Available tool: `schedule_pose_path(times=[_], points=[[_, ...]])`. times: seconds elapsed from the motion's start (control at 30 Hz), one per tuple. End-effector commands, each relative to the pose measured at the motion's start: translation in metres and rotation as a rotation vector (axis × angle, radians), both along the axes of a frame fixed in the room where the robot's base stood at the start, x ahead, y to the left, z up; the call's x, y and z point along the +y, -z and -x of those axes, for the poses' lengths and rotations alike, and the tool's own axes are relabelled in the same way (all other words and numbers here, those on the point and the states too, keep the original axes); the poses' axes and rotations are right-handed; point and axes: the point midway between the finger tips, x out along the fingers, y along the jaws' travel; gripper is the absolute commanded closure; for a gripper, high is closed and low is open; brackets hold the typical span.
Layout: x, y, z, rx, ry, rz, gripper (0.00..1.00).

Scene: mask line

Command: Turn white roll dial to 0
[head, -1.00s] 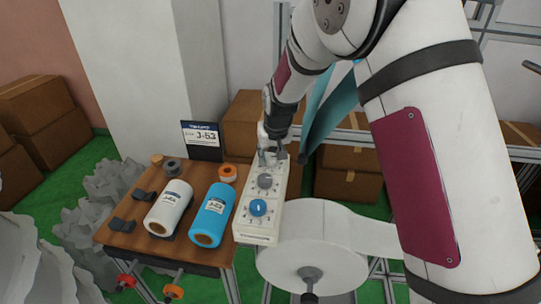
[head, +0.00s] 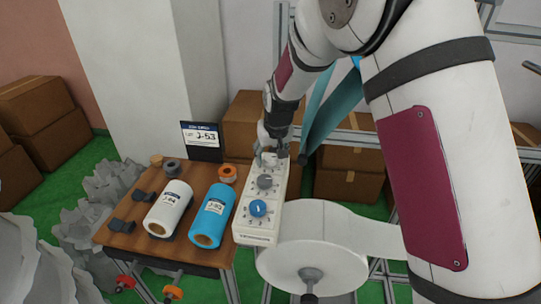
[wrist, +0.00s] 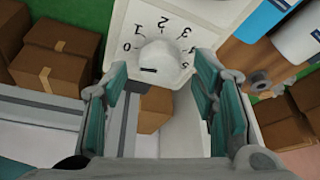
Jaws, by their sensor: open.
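The white control box (head: 257,233) stands beside the table, with a blue dial (head: 258,208) at its near end and a grey dial (head: 265,182) behind it. My gripper (head: 274,150) is over its far end, pointing down and largely covering the white dial there. In the wrist view the white dial (wrist: 165,60) sits between the open fingers of my gripper (wrist: 161,72), with space on both sides. Numbers 0 to 5 arc around it, 0 at left and 5 at right. A short black mark shows on the dial's lower-left side.
A wooden table (head: 127,240) at left holds a white roll (head: 168,210), a blue roll (head: 212,215), and small spools. A sign (head: 202,136) stands behind. A large white round machine part (head: 312,265) is right of the box. Cardboard boxes (head: 345,187) lie behind.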

Motion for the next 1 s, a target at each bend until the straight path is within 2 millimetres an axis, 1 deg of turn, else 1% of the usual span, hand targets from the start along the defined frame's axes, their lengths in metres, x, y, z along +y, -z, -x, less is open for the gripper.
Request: schedule_pose_path(times=[0.3,0.5,0.7,1.0], points=[[-0.004,-0.059,0.023,-0.005,-0.001,-0.002,0.47],[-0.007,-0.088,0.035,-0.003,-0.001,-0.001,0.47],[-0.008,-0.101,0.041,-0.001,-0.001,-0.001,0.47],[-0.009,-0.102,0.041,-0.001,-0.001,0.000,0.47]])
